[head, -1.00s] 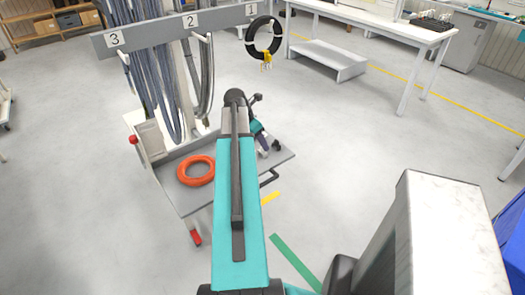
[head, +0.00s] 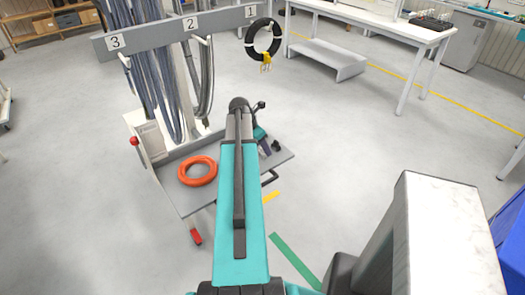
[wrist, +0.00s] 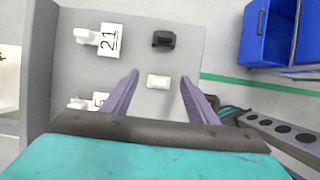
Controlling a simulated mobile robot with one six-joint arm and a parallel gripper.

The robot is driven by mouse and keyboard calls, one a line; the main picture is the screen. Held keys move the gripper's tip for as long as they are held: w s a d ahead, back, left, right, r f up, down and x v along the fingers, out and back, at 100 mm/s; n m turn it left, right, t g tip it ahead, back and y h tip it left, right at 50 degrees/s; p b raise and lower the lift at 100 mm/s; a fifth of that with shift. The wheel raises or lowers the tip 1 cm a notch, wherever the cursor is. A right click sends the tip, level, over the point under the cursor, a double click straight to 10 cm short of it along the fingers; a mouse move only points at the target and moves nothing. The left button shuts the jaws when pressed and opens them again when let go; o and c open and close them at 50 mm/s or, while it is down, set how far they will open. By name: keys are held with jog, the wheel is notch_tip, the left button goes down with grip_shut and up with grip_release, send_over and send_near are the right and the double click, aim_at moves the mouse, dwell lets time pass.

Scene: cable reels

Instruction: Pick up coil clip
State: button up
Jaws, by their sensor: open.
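My gripper (wrist: 160,76) is open in the wrist view, its two purple-grey fingers apart above a grey surface. A small white block (wrist: 158,81) lies between the fingertips, with gaps on both sides. A small black piece (wrist: 164,39) lies just beyond it. I cannot tell for certain which small piece is the coil clip. In the head view my arm hides most of the gripper over the grey cart shelf (head: 176,197). A yellow clip (head: 265,59) hangs on a black coil (head: 262,38) below the hook marked 1.
White pieces with number tags (wrist: 110,40) lie left of the fingers. An orange coil (head: 198,171) lies on the shelf. Grey cables (head: 150,75) hang from the numbered rail (head: 152,35). A blue bin (wrist: 266,32) stands at right; the floor there is mostly clear.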

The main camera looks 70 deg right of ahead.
jog(key=shift+x, duration=1.25)
jog(key=c, duration=1.1)
